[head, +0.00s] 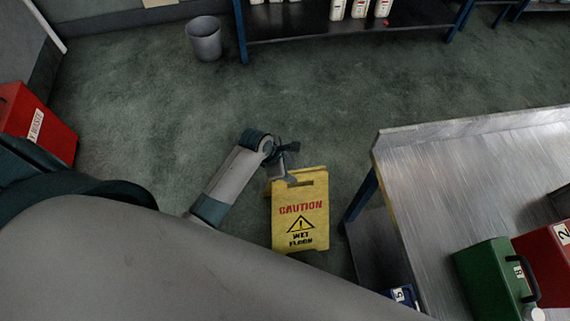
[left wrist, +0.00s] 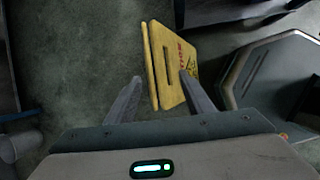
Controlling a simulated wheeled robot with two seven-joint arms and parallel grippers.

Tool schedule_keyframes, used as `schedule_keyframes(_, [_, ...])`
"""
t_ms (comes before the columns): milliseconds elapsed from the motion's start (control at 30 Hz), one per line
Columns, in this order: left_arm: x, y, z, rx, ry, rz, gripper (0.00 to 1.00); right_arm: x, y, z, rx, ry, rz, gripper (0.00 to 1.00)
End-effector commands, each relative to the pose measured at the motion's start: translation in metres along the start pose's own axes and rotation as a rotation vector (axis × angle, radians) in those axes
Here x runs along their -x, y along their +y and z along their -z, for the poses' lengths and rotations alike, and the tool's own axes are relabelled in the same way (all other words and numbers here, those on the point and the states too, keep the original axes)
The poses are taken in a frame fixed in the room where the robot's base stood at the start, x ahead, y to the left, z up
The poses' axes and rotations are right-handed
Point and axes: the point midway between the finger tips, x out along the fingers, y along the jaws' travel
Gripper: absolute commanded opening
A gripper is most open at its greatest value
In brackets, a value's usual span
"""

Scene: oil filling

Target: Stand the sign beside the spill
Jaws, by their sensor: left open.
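The yellow caution sign (head: 300,217) stands on the floor left of the metal table, its "wet floor" face toward me. My left gripper (head: 287,166) is at the sign's top edge, by its handle slot. In the left wrist view the gripper (left wrist: 160,82) is open, with the top of the sign (left wrist: 178,60) between and beyond its fingers. Whether a finger touches the sign I cannot tell. I cannot make out a spill on the dark green floor. My right gripper is not in view.
The metal table (head: 430,170) stands right of the sign, with a green can (head: 484,280) and a red can (head: 545,262) on it. A grey bin (head: 204,40) and a shelf (head: 350,28) are at the back. A red waste box (head: 38,125) is at left. The middle floor is clear.

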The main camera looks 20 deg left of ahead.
Motion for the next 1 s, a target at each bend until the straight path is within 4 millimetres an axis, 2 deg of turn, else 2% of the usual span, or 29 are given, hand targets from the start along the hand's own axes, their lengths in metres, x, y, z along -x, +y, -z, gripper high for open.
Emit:
schedule_keyframes(133, [0.021,0.0,0.0,0.0,-0.002,-0.002,0.48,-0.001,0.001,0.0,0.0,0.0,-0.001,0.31])
schedule_keyframes(333, [0.035,0.0,0.0,0.0,-0.001,-0.001,0.48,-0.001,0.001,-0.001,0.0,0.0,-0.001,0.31])
schedule_keyframes(1000, [0.036,-0.001,0.002,-0.011,0.002,0.0,0.48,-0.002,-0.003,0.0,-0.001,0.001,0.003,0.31])
